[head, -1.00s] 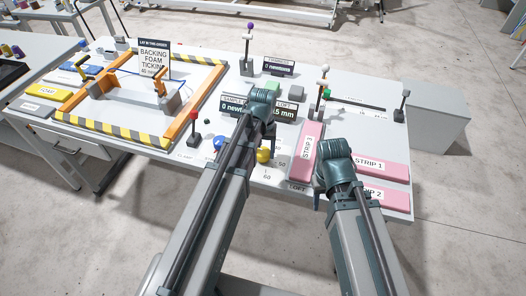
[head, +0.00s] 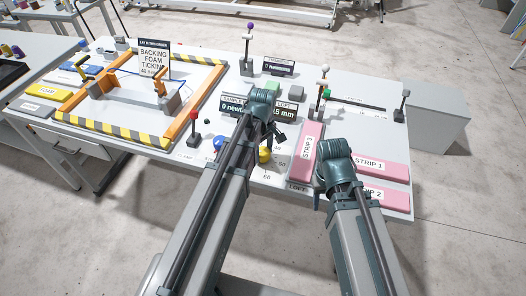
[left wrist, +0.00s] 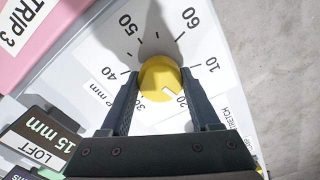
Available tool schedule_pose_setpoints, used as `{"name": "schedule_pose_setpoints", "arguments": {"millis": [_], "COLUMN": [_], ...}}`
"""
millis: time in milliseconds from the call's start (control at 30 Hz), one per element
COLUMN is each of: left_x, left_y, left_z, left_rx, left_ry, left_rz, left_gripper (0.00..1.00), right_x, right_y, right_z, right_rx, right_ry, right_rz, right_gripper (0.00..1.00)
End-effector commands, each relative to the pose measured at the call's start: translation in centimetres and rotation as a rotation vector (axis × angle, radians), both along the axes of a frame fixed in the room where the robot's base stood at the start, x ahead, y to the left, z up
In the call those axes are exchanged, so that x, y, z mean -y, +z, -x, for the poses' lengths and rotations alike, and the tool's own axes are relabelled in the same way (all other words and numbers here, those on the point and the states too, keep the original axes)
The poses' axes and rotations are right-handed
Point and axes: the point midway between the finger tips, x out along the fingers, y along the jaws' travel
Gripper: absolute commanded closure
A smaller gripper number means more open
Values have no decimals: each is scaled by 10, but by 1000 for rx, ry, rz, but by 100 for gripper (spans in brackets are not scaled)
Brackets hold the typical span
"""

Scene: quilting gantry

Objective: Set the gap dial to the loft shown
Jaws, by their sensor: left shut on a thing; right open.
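The yellow dial knob (left wrist: 160,78) sits on a white dial plate numbered 10 to 60; it also shows in the head view (head: 265,157). My left gripper (left wrist: 158,88) is shut on the knob, one finger on each side. The knob's white mark points close to the 20. The dark LOFT display (left wrist: 42,136) reads 15 mm in the left wrist view; in the head view my left arm partly covers it. My right gripper (head: 320,192) is open by the pink strips, its fingers mostly hidden behind its wrist.
Pink Strip 3 (head: 306,152) lies right of the dial, with Strip 1 (head: 375,164) further right. A red-topped lever (head: 194,122) and a blue ball (head: 218,144) stand to the left. A striped frame (head: 115,131) fills the table's left part.

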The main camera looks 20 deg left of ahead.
Motion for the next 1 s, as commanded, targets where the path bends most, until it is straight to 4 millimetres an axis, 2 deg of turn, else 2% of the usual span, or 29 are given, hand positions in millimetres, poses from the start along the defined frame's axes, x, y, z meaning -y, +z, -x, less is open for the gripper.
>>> {"name": "schedule_pose_setpoints", "arguments": {"millis": [400,1000], "left_x": [0,0], "left_y": [0,0], "left_z": [0,0], "left_rx": [0,0], "left_ry": [193,226], "left_rz": [0,0], "left_gripper": [93,93], "right_x": [0,0], "right_y": [0,0], "right_z": [0,0], "right_rx": [0,0], "right_ry": [0,0], "right_rz": [0,0], "right_gripper": [50,50]}}
